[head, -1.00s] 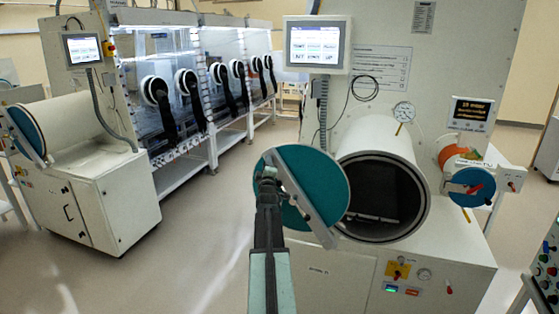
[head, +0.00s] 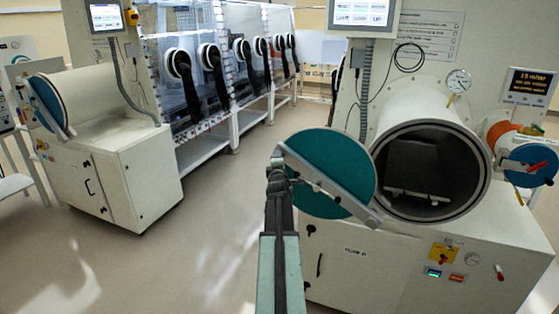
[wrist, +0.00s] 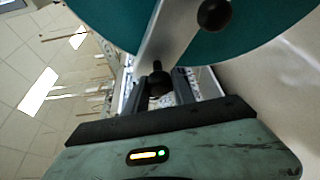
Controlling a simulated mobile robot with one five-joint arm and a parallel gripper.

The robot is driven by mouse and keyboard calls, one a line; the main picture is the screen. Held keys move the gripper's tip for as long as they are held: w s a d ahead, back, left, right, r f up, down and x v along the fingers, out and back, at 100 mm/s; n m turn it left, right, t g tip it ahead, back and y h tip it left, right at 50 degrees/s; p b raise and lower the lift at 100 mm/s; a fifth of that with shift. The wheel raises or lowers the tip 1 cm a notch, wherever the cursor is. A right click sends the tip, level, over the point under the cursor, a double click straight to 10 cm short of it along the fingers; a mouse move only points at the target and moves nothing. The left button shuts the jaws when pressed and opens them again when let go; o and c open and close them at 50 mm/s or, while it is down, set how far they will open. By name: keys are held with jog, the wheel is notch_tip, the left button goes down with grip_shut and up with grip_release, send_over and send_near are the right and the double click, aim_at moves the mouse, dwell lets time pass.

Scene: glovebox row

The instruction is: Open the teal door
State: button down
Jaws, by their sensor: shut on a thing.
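The round teal door (head: 328,170) is swung open to the left of the large white cylindrical chamber (head: 430,165), whose dark inside shows. A grey bar (head: 335,185) crosses the door's face diagonally. My gripper (head: 277,172) is at the upper left end of this bar. In the wrist view my gripper (wrist: 160,82) is shut on a dark knob (wrist: 159,84) at the end of the bar. The teal door (wrist: 250,30) fills the top of that view, with a round black knob (wrist: 214,14) on the bar. The door's hinge is not clearly visible.
A small blue door (head: 527,165) on an orange port is at the right. A control screen (head: 362,14) hangs above the chamber. Another white cabinet (head: 105,160) and a glovebox row (head: 215,80) stand at the left. Floor (head: 215,250) between is clear.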

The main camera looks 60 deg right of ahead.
jog(key=c, duration=1.1)
grip_release()
jog(key=shift+d, duration=0.1)
jog(key=shift+o, duration=0.2)
jog(key=v, duration=0.7)
jog(key=shift+s+a, duration=0.15)
jog(key=shift+a, duration=0.25)
